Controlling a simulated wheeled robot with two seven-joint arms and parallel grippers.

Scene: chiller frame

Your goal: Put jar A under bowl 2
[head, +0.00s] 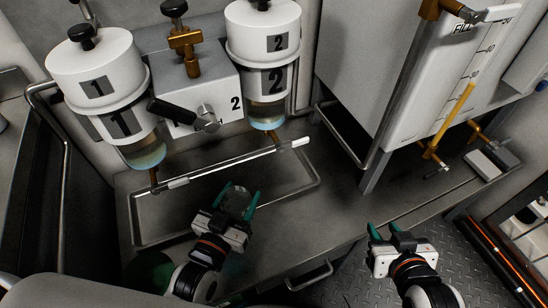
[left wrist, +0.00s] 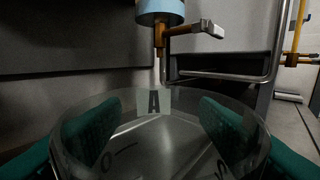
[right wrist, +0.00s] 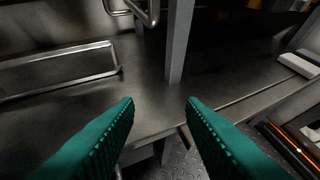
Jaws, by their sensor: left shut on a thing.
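My left gripper (head: 239,200) is shut on the jar, one green finger on each side, over the shallow tray. Bowl 2 (head: 266,112) is the clear, bluish bowl under the white canister marked 2, with a brass outlet below it. In the left wrist view the outlet (left wrist: 160,38) is beyond and above the jar; the jar is apart from it. My right gripper (head: 390,232) is open and empty in front of the counter edge.
Bowl 1 (head: 146,152) hangs under canister 1 (head: 97,75) at the left. A metal tray (head: 190,225) with a raised rim lies on the counter, a bar with white ends above it. A cabinet with a post (head: 395,110) stands right of bowl 2.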

